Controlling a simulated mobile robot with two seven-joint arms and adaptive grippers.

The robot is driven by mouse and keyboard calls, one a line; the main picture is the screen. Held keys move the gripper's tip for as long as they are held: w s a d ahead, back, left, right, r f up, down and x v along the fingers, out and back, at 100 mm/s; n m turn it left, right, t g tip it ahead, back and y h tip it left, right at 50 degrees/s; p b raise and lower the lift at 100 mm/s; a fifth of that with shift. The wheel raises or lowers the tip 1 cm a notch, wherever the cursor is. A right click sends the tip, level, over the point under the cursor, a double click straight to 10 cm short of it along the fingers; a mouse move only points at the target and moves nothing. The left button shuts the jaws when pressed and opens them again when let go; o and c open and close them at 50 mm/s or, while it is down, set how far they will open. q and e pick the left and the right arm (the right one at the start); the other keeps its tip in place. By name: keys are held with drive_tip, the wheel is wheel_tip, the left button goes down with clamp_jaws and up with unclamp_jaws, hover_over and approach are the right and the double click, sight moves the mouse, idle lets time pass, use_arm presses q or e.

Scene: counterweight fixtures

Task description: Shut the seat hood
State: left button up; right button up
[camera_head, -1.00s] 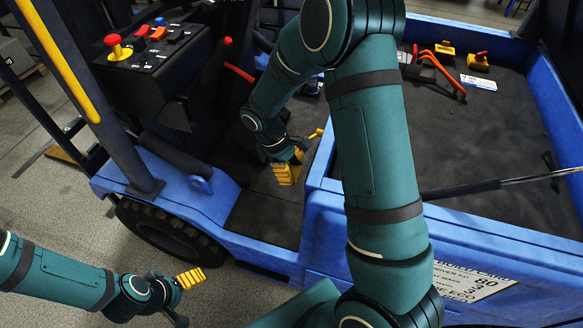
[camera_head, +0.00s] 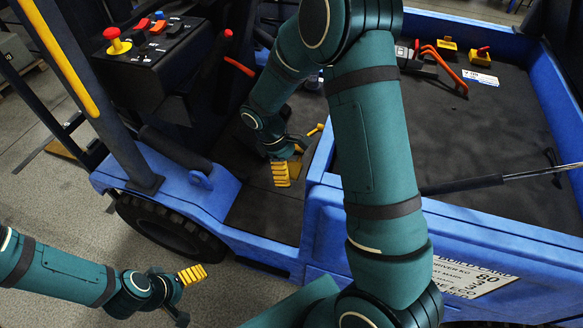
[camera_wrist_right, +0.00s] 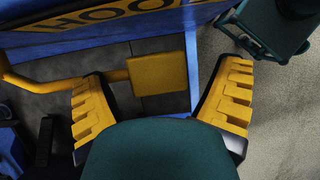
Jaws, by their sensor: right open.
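The blue vehicle has an open-topped, dark-floored compartment (camera_head: 470,140) at the right of the head view.
A dark strut (camera_head: 480,185) crosses the compartment. Red hoses (camera_head: 445,65) and yellow-based parts (camera_head: 480,56) lie at its far side. A control console (camera_head: 155,50) with a red knob stands upper left. A wheel (camera_head: 165,232) and open floor lie lower left.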

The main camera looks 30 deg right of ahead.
drive_tip(key=v, duration=0.7)
idle(0.5)
